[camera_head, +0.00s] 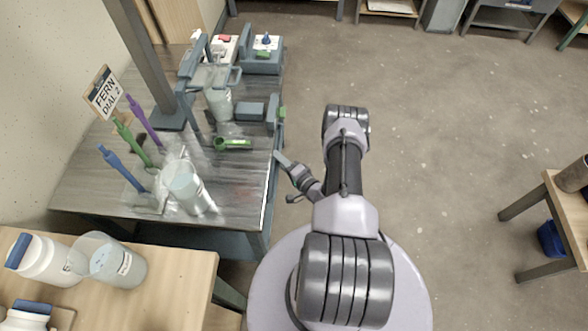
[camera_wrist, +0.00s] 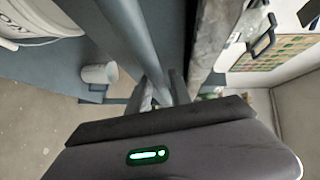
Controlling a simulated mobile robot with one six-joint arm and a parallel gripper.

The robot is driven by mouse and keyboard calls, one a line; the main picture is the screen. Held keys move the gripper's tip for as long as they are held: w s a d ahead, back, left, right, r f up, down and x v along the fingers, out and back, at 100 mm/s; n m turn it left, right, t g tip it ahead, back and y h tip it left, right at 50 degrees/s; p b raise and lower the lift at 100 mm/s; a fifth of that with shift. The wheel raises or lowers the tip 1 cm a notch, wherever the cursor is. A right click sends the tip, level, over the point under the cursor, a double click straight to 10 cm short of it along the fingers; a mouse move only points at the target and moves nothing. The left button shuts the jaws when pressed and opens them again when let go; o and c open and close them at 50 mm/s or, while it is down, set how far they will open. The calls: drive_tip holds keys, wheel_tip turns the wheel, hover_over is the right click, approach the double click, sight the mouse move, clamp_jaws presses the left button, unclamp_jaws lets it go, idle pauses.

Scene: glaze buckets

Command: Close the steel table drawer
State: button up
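The steel table (camera_head: 90,195) stands at the left in the head view, with a grey brushed top. My gripper (camera_head: 283,178) is low beside the table's right edge, pointing left towards it. Its fingers are small and partly hidden there. In the wrist view a blue-grey bar (camera_wrist: 135,35) runs down towards my fingertips (camera_wrist: 160,92), which lie close on either side of its end. I cannot tell whether they touch or grip it, or whether the bar belongs to the drawer. No drawer front or handle shows clearly, so how far the drawer stands out is unclear.
The tabletop holds clear buckets (camera_head: 188,188), coloured scoops, a green tool (camera_head: 232,143) and a sign (camera_head: 103,92). A wooden table (camera_head: 170,290) with white jars is at lower left. Another wooden table (camera_head: 555,220) stands right. The floor (camera_head: 430,130) between is clear.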

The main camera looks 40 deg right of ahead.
drive_tip(key=s+a+r+p, duration=0.1)
drive_tip(key=s+p, duration=0.3)
drive_tip(key=s, duration=1.1)
drive_tip(key=shift+s+a+r, duration=0.15)
drive_tip(key=shift+s+r, duration=0.2)
drive_tip(key=shift+r, duration=0.25)
drive_tip(key=w+a+r+n+g+y, duration=0.2)
drive_tip(key=w+a+r+n+y, duration=0.15)
drive_tip(key=r, duration=0.45)
drive_tip(key=w+a+r+n+g+y, duration=0.2)
drive_tip(key=w+r+y, duration=0.25)
drive_tip(key=r, duration=0.35)
drive_tip(key=w+a+r+n+g+y, duration=0.2)
drive_tip(key=w+a+r+n+y, duration=0.15)
drive_tip(key=r, duration=0.45)
drive_tip(key=s+a+r+n+g, duration=0.25)
drive_tip(key=a+r+g, duration=0.35)
drive_tip(key=a+r, duration=0.35)
drive_tip(key=s+a+r+h, duration=0.4)
drive_tip(key=s+a+r, duration=0.1)
drive_tip(key=r, duration=0.3)
drive_tip(key=s+a+r+n+t+h, duration=0.1)
drive_tip(key=s+a+r+h, duration=0.3)
drive_tip(key=s+r, duration=0.3)
drive_tip(key=shift+s+a+r, duration=0.15)
drive_tip(key=shift+a+r, duration=0.3)
